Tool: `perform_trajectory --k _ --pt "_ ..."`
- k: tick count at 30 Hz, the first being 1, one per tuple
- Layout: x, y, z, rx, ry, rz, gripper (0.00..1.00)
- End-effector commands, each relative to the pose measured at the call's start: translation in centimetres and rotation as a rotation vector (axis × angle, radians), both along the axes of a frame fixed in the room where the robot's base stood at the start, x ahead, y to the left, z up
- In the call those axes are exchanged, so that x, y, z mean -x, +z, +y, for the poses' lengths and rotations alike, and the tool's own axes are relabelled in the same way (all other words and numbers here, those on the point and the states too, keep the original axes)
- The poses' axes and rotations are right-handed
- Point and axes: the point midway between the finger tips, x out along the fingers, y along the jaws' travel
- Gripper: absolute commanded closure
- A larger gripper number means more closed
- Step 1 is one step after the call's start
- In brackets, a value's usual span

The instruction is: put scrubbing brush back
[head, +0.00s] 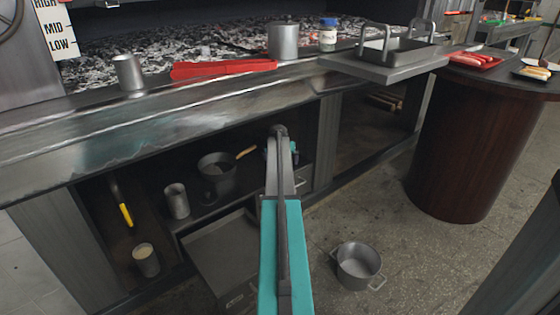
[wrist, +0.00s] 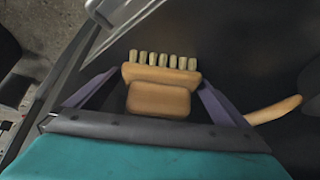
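The scrubbing brush (wrist: 160,98) has a tan wooden body and a row of pale bristle tufts. In the wrist view it sits between the two purple fingers of my gripper (wrist: 161,84), one finger against each end, with the bristles pointing away from the palm. The gripper looks shut on it. In the head view my arm reaches to the opening of the lower shelf under the grill; the brush is hidden there behind the arm.
A dark pot with a wooden handle (head: 246,152) stands on the lower shelf close left of my arm; its handle also shows in the wrist view (wrist: 274,111). A metal mug (head: 176,200) is further left. A grey pot (head: 358,266) stands on the floor.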

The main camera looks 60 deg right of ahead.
Motion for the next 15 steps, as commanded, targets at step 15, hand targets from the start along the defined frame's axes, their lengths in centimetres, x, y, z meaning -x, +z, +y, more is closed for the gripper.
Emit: perform_trajectory --k 15 --pt "0.4 1.6 0.7 0.000 0.000 0.000 0.00"
